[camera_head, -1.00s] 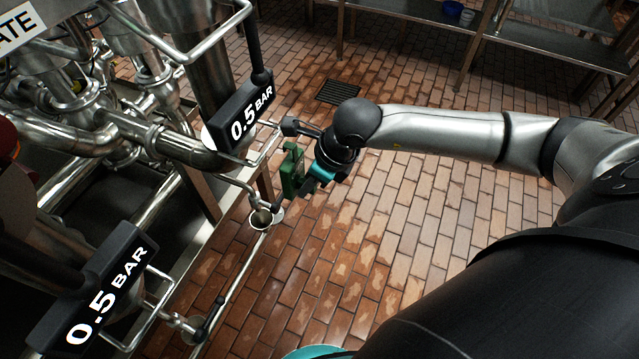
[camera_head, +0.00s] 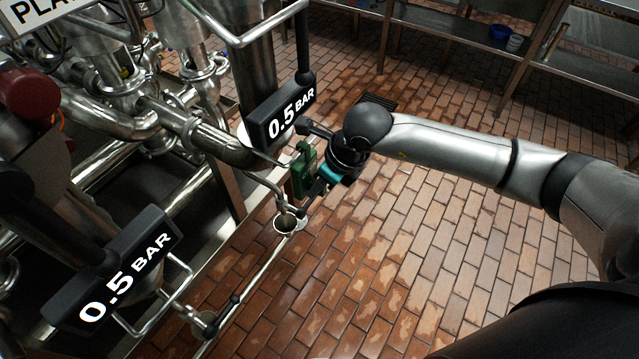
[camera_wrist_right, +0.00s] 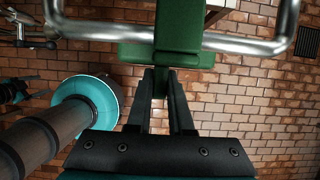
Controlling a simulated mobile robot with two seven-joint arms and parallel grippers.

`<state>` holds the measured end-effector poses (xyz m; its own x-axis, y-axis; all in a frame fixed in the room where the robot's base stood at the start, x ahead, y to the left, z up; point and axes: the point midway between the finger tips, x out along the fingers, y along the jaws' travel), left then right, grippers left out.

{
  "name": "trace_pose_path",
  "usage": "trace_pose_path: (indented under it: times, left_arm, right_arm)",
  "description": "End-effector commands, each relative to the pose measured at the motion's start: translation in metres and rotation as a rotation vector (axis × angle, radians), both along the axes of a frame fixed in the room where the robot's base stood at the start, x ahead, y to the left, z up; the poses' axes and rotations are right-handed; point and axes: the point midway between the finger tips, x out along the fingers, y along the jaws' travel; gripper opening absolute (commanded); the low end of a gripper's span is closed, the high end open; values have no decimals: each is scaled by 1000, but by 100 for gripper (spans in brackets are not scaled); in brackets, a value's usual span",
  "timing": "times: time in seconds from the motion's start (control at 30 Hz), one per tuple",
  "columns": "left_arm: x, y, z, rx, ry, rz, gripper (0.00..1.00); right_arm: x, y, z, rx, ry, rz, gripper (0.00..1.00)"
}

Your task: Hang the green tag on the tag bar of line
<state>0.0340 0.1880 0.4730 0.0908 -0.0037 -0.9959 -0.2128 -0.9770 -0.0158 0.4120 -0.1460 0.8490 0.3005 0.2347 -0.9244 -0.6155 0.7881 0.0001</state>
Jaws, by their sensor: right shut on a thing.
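The green tag (camera_head: 304,172) is upright, held by my right gripper (camera_head: 314,184) below and right of the far 0.5 BAR sign (camera_head: 285,115). In the right wrist view, the gripper's two dark fingers (camera_wrist_right: 160,84) are closed on the tag's narrow lower end. The tag (camera_wrist_right: 178,28) stands across the metal tag bar (camera_wrist_right: 240,44) and hides its middle. A wider green piece overlaps the bar there. I cannot tell whether the tag is hooked on the bar or only in front of it. My left gripper is not in view.
Another 0.5 BAR sign (camera_head: 125,262) with its own bent bar (camera_head: 165,300) is nearer at lower left. Pipes and valves (camera_head: 110,115) crowd the left. The tiled floor (camera_head: 400,260) to the right is open.

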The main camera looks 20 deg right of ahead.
Motion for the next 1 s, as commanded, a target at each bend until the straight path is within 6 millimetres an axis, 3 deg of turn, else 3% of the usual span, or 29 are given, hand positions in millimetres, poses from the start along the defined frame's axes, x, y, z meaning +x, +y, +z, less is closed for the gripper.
trace_pose_path:
  times: [0.17, 0.2, 0.47, 0.77, 1.0]
  left_arm:
    - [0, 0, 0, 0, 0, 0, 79]
    - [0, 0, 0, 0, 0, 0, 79]
    - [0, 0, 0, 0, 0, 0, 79]
    - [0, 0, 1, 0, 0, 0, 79]
    - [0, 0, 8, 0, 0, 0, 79]
  right_arm:
    - [0, 0, 0, 1, -1, 0, 0]
    - [0, 0, 0, 1, -1, 0, 24]
    - [0, 0, 0, 1, -1, 0, 53]
    - [-1, -1, 2, 0, 0, 0, 54]
    - [-9, -8, 32, -1, -2, 1, 54]
